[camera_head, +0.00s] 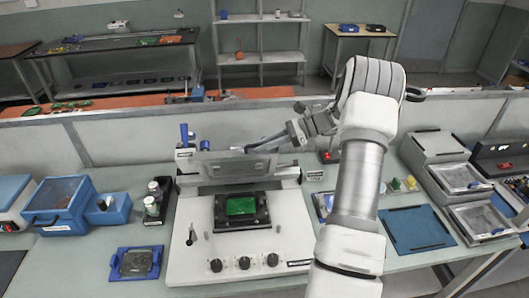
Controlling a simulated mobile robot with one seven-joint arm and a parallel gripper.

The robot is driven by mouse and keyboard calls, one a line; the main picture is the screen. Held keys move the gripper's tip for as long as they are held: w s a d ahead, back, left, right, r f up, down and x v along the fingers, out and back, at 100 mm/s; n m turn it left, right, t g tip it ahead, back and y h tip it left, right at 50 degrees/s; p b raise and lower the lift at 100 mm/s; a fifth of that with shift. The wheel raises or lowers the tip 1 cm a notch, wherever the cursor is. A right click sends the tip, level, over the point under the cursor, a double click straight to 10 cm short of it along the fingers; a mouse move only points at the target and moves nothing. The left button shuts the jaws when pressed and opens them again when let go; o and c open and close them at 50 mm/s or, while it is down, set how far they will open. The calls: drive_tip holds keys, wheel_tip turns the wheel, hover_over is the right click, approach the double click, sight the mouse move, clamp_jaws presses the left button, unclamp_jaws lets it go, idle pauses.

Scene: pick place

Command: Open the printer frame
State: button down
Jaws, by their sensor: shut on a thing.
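The white printer (203,240) stands on the bench in the middle, with a row of black knobs on its front and a green board (241,206) in a dark holder on its top. Its frame (225,165) is raised and tilted up at the back, behind the green board. My gripper (262,146) reaches in from the right and is shut on the frame's upper edge, near its right end. The fingertips are small and the exact contact is hard to see.
A blue box (62,206) and small bottles (152,206) stand left of the printer. A blue fixture (136,263) lies at front left. A blue mat (416,229) and grey trays (470,218) are on the right. A low partition (130,142) runs behind the bench.

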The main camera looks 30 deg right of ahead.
drive_tip(key=shift+w+d+r, duration=0.25)
drive_tip(key=shift+w, duration=0.25)
drive_tip(key=shift+w+d+r, duration=0.2)
drive_tip(key=shift+w, duration=0.3)
drive_tip(key=c, duration=0.9)
unclamp_jaws()
drive_tip(key=b+v, duration=0.2)
drive_tip(key=v, duration=1.5)
drive_tip(key=shift+s+d, duration=0.2)
drive_tip(key=shift+a, duration=0.1)
